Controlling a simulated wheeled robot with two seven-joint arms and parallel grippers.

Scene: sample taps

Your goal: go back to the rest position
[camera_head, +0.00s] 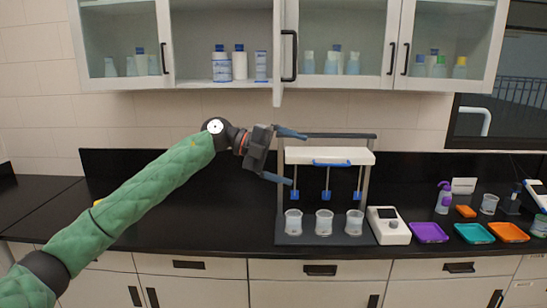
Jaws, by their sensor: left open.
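My left arm, in a green quilted sleeve, comes in from the left. Its gripper (286,155) is open and empty, its two blue-grey fingers spread apart just left of the upper part of the tap stand. I cannot tell whether the fingers touch the frame. My right gripper is not in view.
A white device (388,226) stands right of the stand. Purple (429,232), teal (474,233) and orange (509,232) trays lie further right, near a spray bottle (444,198). Wall cabinets (282,85) hang above; one door stands open. The black counter (180,230) is mostly clear at left.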

